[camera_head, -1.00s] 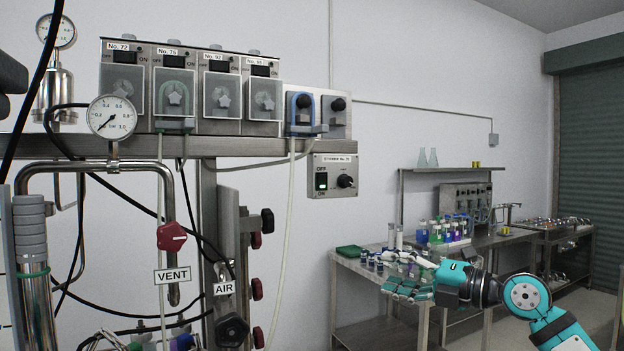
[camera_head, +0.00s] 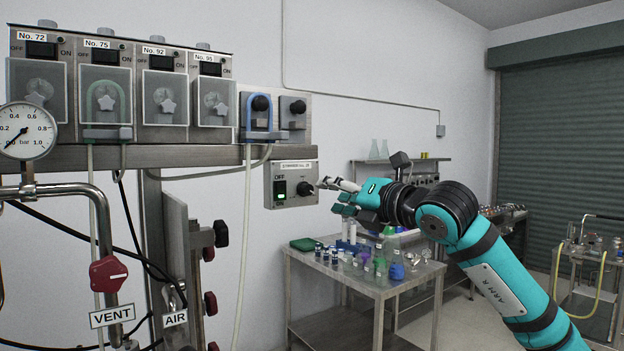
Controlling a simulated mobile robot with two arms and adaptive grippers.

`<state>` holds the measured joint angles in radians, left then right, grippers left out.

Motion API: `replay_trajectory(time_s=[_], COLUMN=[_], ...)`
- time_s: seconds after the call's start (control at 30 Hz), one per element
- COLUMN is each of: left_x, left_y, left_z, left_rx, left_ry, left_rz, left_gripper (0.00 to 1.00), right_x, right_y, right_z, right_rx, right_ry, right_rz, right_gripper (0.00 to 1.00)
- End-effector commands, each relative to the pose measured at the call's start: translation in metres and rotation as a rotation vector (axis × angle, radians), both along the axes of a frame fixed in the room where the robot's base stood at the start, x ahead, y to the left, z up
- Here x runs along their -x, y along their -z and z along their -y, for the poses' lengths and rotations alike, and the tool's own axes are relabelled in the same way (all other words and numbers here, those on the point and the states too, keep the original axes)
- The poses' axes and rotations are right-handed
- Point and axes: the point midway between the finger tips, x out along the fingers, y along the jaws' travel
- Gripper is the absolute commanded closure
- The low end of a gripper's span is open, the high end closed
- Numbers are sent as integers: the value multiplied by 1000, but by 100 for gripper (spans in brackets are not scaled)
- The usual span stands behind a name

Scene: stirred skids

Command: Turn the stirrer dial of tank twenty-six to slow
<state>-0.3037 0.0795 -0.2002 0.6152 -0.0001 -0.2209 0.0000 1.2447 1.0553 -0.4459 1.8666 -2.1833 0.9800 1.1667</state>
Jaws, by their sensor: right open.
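The grey stirrer control box (camera_head: 284,203) hangs below the rail, left of my right gripper. Its label is too small to read surely. My left gripper is not in view.
Pump units (camera_head: 164,98) with clear covers line the rail above left. A pressure gauge (camera_head: 27,131) and red VENT handle (camera_head: 108,273) stand at the left. A steel bench (camera_head: 331,275) with bottles lies below my right arm. A pale tube (camera_head: 242,260) hangs left of the box.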

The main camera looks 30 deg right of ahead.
Motion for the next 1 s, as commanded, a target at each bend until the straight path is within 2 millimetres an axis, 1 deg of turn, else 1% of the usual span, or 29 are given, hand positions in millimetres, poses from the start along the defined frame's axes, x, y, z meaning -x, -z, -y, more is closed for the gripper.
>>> replay_trajectory(time_s=[0.03,0.1,0.2,0.33,0.5,0.77,0.87,1.0], left_x=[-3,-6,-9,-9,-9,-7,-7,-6], left_y=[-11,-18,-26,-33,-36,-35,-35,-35], left_z=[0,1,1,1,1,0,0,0], left_rx=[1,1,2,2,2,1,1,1], left_ry=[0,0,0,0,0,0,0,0], left_rz=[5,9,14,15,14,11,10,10], left_gripper=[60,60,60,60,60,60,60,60], right_x=[-12,-26,-43,-60,-70,-71,-71,-71], right_y=[-5,-5,-4,-3,-1,0,0,0], right_z=[-3,-6,-9,-12,-13,-14,-14,-14], right_rx=[-2,-2,0,-1,1,1,1,1], right_ry=[-2,-2,-3,-1,0,-1,-1,-1], right_rz=[-1,-1,0,0,2,1,1,1], right_gripper=[52,52,52,52,52,52,62,81])
